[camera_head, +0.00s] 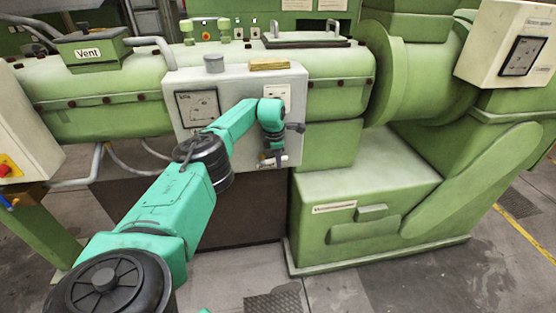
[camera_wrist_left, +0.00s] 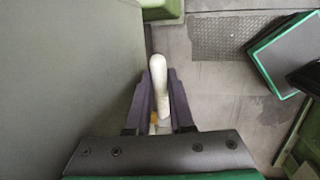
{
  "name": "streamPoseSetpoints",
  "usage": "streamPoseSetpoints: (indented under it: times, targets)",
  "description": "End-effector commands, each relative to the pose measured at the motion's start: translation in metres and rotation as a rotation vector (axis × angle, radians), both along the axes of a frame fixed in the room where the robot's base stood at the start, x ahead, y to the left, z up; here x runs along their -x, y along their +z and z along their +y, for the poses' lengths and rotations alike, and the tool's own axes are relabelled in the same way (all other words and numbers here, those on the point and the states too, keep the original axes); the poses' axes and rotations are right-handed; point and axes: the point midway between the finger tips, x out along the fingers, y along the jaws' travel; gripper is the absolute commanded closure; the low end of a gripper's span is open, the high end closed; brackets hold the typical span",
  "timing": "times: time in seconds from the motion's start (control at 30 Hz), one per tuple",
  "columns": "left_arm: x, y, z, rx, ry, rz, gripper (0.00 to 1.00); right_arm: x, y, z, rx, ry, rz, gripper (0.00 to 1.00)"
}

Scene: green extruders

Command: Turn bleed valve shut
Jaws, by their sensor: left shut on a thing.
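The bleed valve's pale lever handle (camera_wrist_left: 158,72) stands between the dark fingers of my left gripper (camera_wrist_left: 160,92) in the left wrist view. The fingers are shut on it, and its rounded end sticks out past the fingertips. In the head view my left gripper (camera_head: 272,157) is at the lower right part of the grey panel (camera_head: 240,92) on the green machine. A small pale piece of the valve (camera_head: 281,160) shows there; the rest of the valve is hidden by the gripper and wrist. My right gripper is not in view.
The green extruder barrel (camera_head: 335,72) runs behind the panel. A green machine base (camera_head: 365,185) stands to the right of my gripper. A dark recess (camera_head: 250,205) lies below the panel, with grey floor (camera_head: 335,290) in front. Grey pipes (camera_head: 97,165) curve at the left.

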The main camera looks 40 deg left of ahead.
Motion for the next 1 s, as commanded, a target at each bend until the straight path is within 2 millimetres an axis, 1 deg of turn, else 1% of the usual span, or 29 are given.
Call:
streamPoseSetpoints:
  times: [0.03, 0.23, 0.27, 0.3, 0.83, 0.93, 1.0]
  targets:
    - [0.001, -0.003, -0.002, 0.002, -0.003, 0.006, 1.0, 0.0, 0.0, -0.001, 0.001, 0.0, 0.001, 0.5]
    - [0.001, -0.003, -0.002, 0.003, -0.004, 0.007, 1.0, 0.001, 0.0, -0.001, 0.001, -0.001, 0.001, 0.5]
    - [0.001, -0.003, -0.002, 0.003, -0.004, 0.008, 0.76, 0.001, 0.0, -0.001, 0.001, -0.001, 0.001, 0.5]
    - [0.001, -0.003, -0.002, 0.003, -0.004, 0.007, 0.67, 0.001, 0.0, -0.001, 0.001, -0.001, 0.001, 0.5]
    - [0.001, 0.0, 0.0, 0.01, -0.001, -0.007, 0.67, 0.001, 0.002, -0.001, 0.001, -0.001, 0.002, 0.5]
    - [0.002, 0.005, 0.002, 0.045, 0.0, -0.049, 0.67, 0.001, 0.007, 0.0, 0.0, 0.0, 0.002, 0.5]
    - [0.003, 0.008, 0.004, 0.104, 0.003, -0.119, 0.67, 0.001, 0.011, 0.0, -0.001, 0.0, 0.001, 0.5]
